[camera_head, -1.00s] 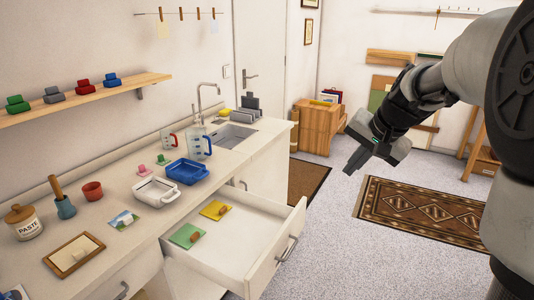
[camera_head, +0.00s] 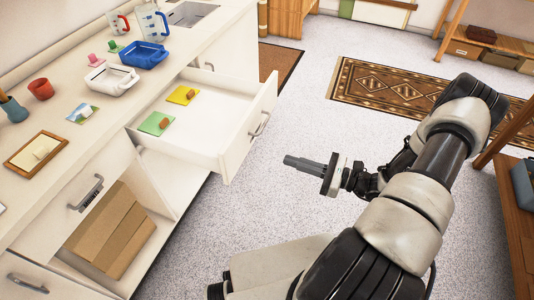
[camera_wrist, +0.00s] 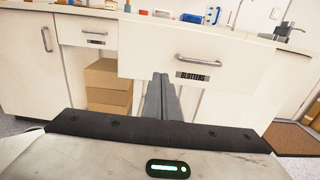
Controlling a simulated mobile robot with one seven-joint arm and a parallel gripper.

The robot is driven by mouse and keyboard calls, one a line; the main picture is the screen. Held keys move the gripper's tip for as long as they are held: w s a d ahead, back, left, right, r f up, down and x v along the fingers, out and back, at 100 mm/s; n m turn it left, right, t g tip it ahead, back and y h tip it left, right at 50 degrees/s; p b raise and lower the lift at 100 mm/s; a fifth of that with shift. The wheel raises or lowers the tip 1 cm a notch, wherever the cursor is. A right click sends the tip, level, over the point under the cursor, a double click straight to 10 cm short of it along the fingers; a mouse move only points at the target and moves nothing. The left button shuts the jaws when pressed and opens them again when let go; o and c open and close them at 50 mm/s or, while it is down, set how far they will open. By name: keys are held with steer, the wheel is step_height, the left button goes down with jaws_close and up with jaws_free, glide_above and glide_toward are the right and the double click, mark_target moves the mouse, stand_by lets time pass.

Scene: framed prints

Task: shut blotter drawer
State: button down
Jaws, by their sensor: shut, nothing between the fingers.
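The blotter drawer (camera_head: 225,132) is pulled well out of the white counter in the head view. A green sheet (camera_head: 157,123) and a yellow sheet (camera_head: 183,95), each with a small brown piece on it, lie inside. In the wrist view its front (camera_wrist: 240,62) faces me, with a metal handle (camera_wrist: 198,61) and a dark label reading BLOTTERS (camera_wrist: 192,76). My gripper (camera_head: 288,160) is shut and empty, in front of the drawer front and apart from it. In the wrist view its fingers (camera_wrist: 162,82) point toward the drawer front, left of the handle.
The counter holds a white tray (camera_head: 112,77), a blue tray (camera_head: 144,54), a measuring jug (camera_head: 151,24) and a framed piece (camera_head: 36,152). Cardboard boxes (camera_head: 112,230) fill an open bay below. A wooden shelf unit (camera_head: 515,200) stands right. The floor between is clear.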

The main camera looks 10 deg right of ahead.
mark_target(243, 146)
steer(key=b+x, duration=0.1)
steer(key=x, duration=1.2)
steer(key=shift+w+a+b, duration=0.1)
steer(key=shift+a+b, duration=0.1)
steer(key=shift+b, duration=0.1)
steer(key=shift+w+a, duration=0.1)
